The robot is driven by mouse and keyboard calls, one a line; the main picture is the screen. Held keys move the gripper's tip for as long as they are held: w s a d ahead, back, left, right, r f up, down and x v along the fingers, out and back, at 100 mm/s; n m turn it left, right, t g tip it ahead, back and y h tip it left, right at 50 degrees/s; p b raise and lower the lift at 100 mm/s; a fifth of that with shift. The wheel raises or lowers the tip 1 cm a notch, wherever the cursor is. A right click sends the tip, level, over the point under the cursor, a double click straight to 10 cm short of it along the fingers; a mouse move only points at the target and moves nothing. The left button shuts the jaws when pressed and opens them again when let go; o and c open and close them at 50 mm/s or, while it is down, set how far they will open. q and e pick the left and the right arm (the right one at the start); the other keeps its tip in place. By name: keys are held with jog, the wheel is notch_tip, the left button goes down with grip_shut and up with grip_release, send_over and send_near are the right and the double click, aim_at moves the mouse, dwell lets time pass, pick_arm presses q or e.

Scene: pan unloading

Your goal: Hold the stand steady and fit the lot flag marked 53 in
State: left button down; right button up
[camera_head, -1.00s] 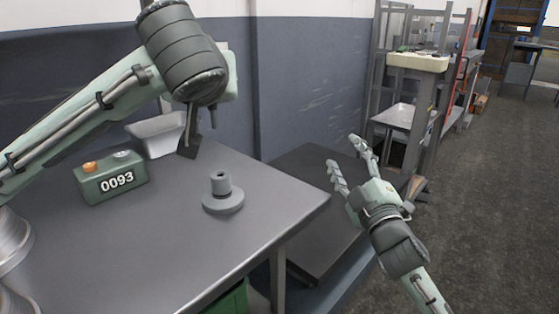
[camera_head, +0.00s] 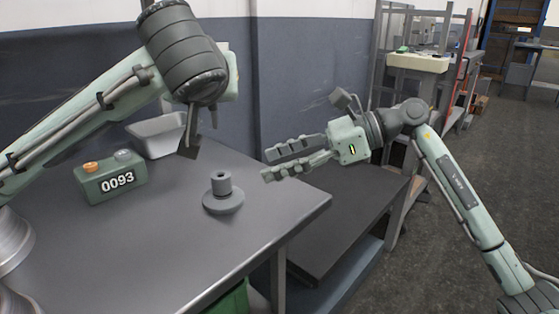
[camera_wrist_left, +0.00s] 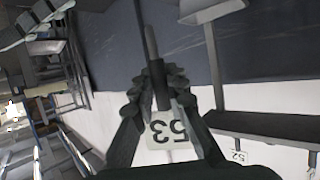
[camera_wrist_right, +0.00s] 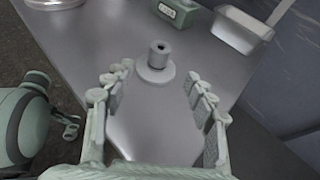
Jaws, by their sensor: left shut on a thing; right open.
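The stand (camera_head: 222,193) is a grey round base with a short upright socket, open at the top, on the grey table. It also shows in the right wrist view (camera_wrist_right: 156,73). My right gripper (camera_head: 267,164) is open, its fingers pointing left, to the right of the stand and apart from it. In the right wrist view the stand appears beyond and between the open fingers (camera_wrist_right: 157,80). My left gripper (camera_wrist_left: 158,85) is shut on the lot flag (camera_wrist_left: 168,131), a white plate marked 53 with a thin dark rod. In the head view my left arm largely hides that gripper.
A green box (camera_head: 111,178) marked 0093 with an orange and a grey knob stands left of the stand. A light grey tray (camera_head: 157,138) sits behind it. The tabletop around the stand is clear. A lower dark platform (camera_head: 345,205) lies beyond the table's right edge.

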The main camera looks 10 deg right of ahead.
aim_at(221, 182)
jog(key=x, duration=1.2)
jog(key=shift+s+d+f, duration=0.1)
jog(key=shift+f, duration=0.05)
grip_shut()
pick_arm(q)
jog(key=shift+w+f+m+h, duration=0.3)
jog(key=shift+f+m+h, duration=0.05)
jog(key=shift+m+h, duration=0.4)
jog(key=shift+s+a+f+m+g+h, duration=0.1)
jog(key=shift+f+m+g+h, duration=0.2)
jog(key=shift+f+m+h, duration=0.55)
jog(key=shift+s+f+m+g+h, duration=0.15)
jog(key=shift+s+f+m+h, duration=0.15)
jog(key=shift+f, duration=0.2)
jog(key=shift+s+f+m+g+h, duration=0.1)
jog(key=shift+f+m+g+h, duration=0.1)
jog(key=shift+f+h, duration=0.25)
jog(key=shift+f, duration=1.95)
